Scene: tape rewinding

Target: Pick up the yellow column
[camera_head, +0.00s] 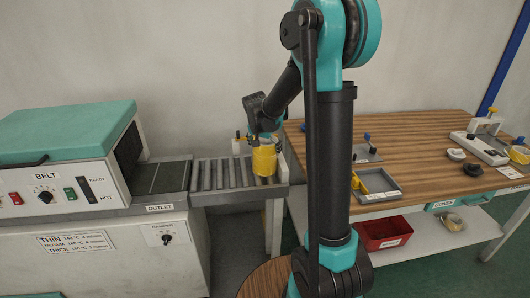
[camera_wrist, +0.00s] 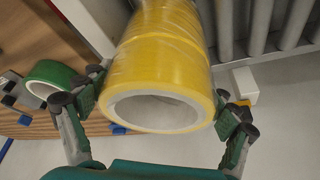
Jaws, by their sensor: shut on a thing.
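The yellow column (camera_head: 264,161) is a shiny yellow cylinder at the right end of the roller outlet. In the wrist view the yellow column (camera_wrist: 160,65) shows a hollow, pale core at its near end. My gripper (camera_head: 262,138) is over the column at the outlet. In the wrist view my gripper (camera_wrist: 160,108) has one finger on each side of the column, shut on it. I cannot tell whether the column still touches the rollers.
The roller outlet (camera_head: 221,175) joins the belt machine (camera_head: 70,160) on the left. A wooden table (camera_head: 425,170) with trays and fixtures stands on the right. A red bin (camera_head: 383,234) sits on its lower shelf. A green tape roll (camera_wrist: 50,72) lies left in the wrist view.

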